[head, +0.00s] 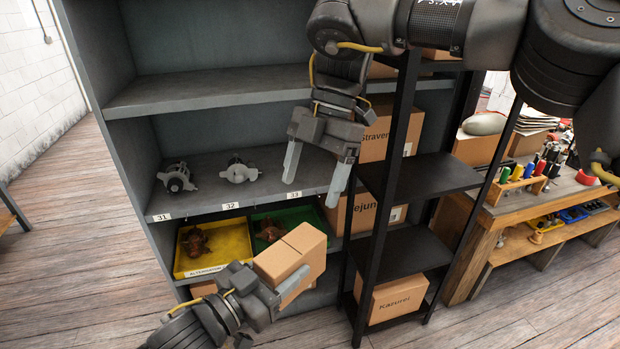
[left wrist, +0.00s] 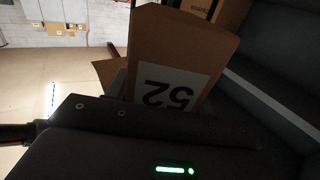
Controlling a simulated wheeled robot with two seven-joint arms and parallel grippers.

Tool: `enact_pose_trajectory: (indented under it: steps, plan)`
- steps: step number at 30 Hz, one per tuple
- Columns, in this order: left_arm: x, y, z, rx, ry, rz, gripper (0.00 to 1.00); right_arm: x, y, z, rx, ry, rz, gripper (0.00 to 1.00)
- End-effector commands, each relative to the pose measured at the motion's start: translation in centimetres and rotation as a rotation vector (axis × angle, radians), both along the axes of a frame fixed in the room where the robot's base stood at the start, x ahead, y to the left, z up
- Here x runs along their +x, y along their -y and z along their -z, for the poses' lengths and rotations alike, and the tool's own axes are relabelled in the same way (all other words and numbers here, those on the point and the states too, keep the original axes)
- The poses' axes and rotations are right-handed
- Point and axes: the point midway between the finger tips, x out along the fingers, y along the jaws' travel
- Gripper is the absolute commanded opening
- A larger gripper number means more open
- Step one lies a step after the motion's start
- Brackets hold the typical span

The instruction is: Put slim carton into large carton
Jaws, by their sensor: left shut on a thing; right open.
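My left gripper (head: 282,290) is shut on a small brown carton (head: 303,251), low in front of the grey shelf unit. The carton's lid shows a seam. In the left wrist view a brown carton (left wrist: 190,50) with an upside-down "52" label stands close beyond my gripper's dark body. My right gripper (head: 318,172) is open and empty, pointing down in front of the shelf with the 33 tag. Brown cartons stand on the racks: one marked "Straven" (head: 376,144), one ending in "ejun" (head: 362,214), and "Kasurei" (head: 398,300) at the bottom. I cannot tell which is the large carton.
Two metal alternator parts (head: 176,178) (head: 239,170) sit on the middle shelf. A yellow tray (head: 232,241) and a green tray (head: 312,213) hold brown parts below. A black rack (head: 432,176) stands right of them, then a wooden workbench (head: 490,218).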

Motion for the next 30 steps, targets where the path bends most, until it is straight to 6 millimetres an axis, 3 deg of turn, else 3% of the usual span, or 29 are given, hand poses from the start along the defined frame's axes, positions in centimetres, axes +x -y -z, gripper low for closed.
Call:
enact_pose_trajectory:
  steps: [8,21,30]
  plan:
    - [0.0,0.0,-0.1,-0.002,0.002,0.001,0.19,-0.6,-0.4,2.1,0.001,-0.003,-0.005,0.78]
    - [0.0,0.0,-0.1,-0.002,0.002,0.001,0.19,-2.9,-2.4,9.3,0.001,0.001,-0.003,0.78]
    - [0.0,0.0,-0.1,-0.002,0.002,0.001,0.19,-3.5,-2.9,11.1,0.003,0.002,-0.003,0.78]
